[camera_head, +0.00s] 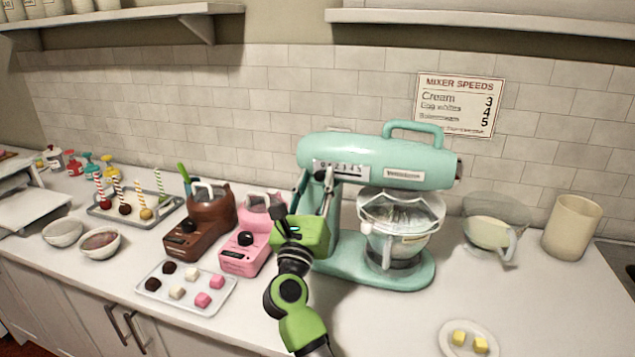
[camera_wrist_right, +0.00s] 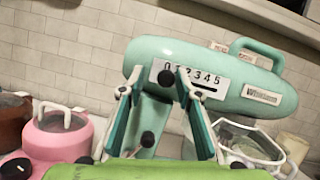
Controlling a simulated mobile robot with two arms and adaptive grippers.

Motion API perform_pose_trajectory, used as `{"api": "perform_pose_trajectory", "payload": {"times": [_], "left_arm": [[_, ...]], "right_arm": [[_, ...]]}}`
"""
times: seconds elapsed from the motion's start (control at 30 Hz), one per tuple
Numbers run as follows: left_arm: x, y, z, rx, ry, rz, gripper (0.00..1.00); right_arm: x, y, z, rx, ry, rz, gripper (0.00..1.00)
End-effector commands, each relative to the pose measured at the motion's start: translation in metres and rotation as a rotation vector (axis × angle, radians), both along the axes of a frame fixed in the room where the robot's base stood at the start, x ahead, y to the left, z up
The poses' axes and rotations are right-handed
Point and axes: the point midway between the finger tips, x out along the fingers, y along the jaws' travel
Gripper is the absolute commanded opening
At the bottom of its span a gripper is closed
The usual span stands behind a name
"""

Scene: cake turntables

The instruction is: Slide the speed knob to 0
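The mint-green mixer (camera_head: 400,160) stands on the counter, with a white scale plate marked 0 to 5 (camera_head: 345,169) on its head; it also shows in the right wrist view (camera_wrist_right: 195,76). The black speed knob (camera_wrist_right: 166,77) sits at the left end of the scale, under the 0; in the head view it is a small dark spot (camera_head: 320,175). My right gripper (camera_wrist_right: 153,82) is open in front of the mixer head. The knob appears between its fingertips, closer to the right finger; I cannot tell whether they touch. My left gripper is not in view.
A pink pot warmer (camera_head: 243,258) and a brown one (camera_head: 190,243) stand close left of my right arm. A tray of sweets (camera_head: 185,288) lies in front of them. The mixer's bowl (camera_head: 395,245) is on the right. The counter at front right is mostly clear, with a small plate (camera_head: 452,345).

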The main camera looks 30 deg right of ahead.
Motion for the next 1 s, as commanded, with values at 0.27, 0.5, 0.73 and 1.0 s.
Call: {"api": "perform_pose_trajectory", "payload": {"times": [0.27,0.5,0.73,1.0], "left_arm": [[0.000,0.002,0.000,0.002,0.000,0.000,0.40],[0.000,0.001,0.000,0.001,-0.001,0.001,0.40],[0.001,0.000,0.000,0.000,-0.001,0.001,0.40],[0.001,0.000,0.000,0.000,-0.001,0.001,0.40]], "right_arm": [[-0.007,0.007,-0.005,0.001,0.002,-0.002,0.31],[-0.038,0.038,-0.024,0.001,0.005,0.001,0.31],[-0.066,0.067,-0.039,0.001,0.004,0.000,0.31],[-0.078,0.079,-0.046,0.000,0.001,-0.001,0.31]]}}
